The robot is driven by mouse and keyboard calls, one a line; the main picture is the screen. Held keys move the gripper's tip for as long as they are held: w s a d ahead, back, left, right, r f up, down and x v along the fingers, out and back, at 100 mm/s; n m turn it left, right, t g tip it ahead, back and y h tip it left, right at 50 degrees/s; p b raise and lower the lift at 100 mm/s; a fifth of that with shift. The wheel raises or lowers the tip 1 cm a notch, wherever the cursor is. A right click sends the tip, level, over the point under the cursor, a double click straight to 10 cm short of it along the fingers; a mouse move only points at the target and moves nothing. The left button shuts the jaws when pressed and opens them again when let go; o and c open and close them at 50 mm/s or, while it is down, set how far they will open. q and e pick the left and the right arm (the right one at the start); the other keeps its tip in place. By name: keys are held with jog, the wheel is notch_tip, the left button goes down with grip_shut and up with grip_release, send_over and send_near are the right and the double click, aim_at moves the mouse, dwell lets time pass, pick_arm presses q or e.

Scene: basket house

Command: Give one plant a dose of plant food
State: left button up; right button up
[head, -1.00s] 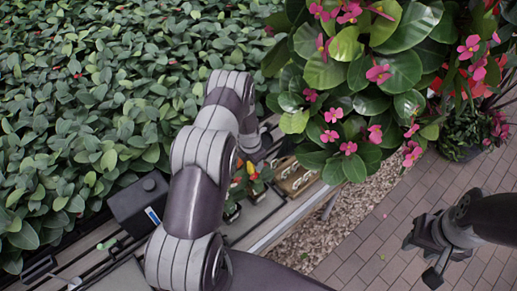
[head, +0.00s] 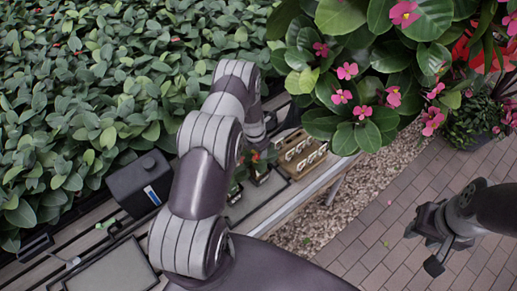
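A plant with pink flowers (head: 365,85) and broad green leaves hangs over the upper right. Small potted plants with red blooms (head: 258,167) stand on the bench, partly behind my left arm. My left arm reaches up over the bench from the bottom; its gripper is hidden beyond the arm. My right gripper (head: 423,247) is at the lower right above the brick paving, fingers apart and empty, away from the plants. I cannot make out any plant food container for certain. A small green item (head: 105,223) lies on the bench at left.
A dense leafy hedge (head: 90,90) fills the upper left. A wooden rack (head: 300,153) stands beside the pots. Gravel (head: 345,205) and open paving (head: 385,255) lie right.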

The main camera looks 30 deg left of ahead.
pick_arm(q)
jog(key=shift+f+b, duration=0.4)
jog(key=shift+f, duration=0.05)
dwell(0.6)
jog(key=shift+f, duration=0.15)
dwell(1.1)
notch_tip(320, 180, up, 7)
jog(key=p, duration=0.4)
jog(key=shift+p, duration=0.4)
dwell(0.3)
